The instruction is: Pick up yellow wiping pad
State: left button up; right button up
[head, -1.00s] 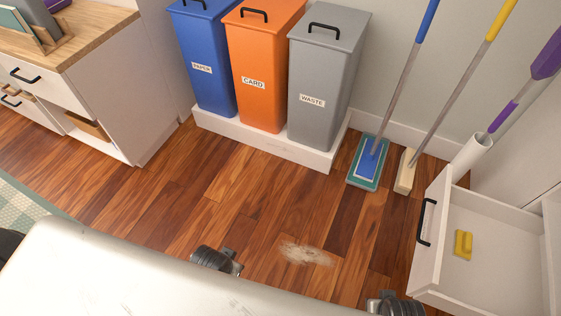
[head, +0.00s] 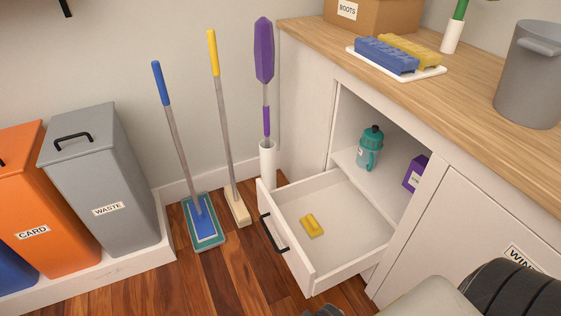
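A small yellow pad with a raised grip on top (head: 311,225) lies flat in the open drawer (head: 345,256) of the white cabinet. The drawer is pulled well out and the pad lies on its bare floor, clear of the walls. A ribbed yellow block (head: 410,48) also lies on a white tray on the counter, beside a blue one. No gripper fingers are recognisable in the head view. Dark and pale parts of my own body show at the bottom right, and a small dark part at the bottom edge is too cut off to tell.
The drawer front has a black handle (head: 273,234). A teal bottle (head: 369,148) and a purple box (head: 415,174) stand in the open shelf behind. Blue (head: 180,150) and yellow (head: 222,120) mops and a purple duster (head: 264,52) lean left of the drawer, near the waste bin (head: 100,185).

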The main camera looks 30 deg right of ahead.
aim_at(310, 223)
jog(key=k+z, duration=0.15)
jog(key=z, duration=1)
jog(key=i+u, duration=0.3)
jog(key=i, duration=0.55)
